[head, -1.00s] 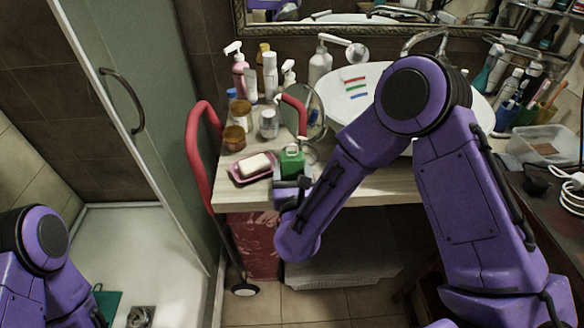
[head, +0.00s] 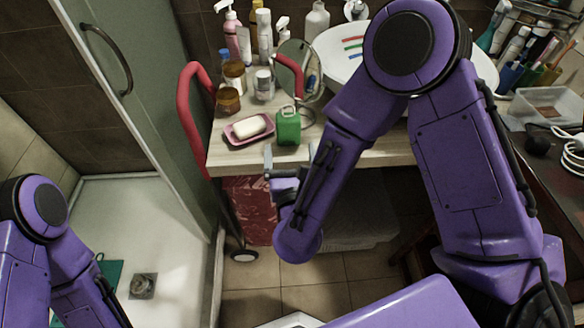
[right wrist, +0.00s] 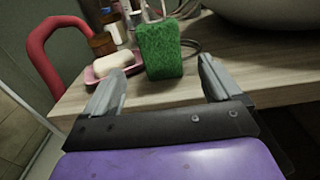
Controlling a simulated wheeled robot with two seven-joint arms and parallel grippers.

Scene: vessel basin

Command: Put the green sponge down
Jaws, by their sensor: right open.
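The green sponge (head: 288,127) stands upright on the wooden counter (head: 370,150) near its front edge, just right of the pink soap dish (head: 236,139). It also shows in the right wrist view (right wrist: 160,50), beyond the jaws. My right gripper (head: 290,160) is open and empty, at the counter's front edge, with a gap between its fingers and the sponge. My left arm shows at the lower left of the head view, but its gripper is out of sight.
A white soap bar (head: 249,124) lies in the dish. A round mirror (head: 299,70), jars and bottles stand behind. A white basin (head: 335,45) is at the back right. A red handle (head: 188,110) rises at the counter's left. Bare counter lies right of the sponge.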

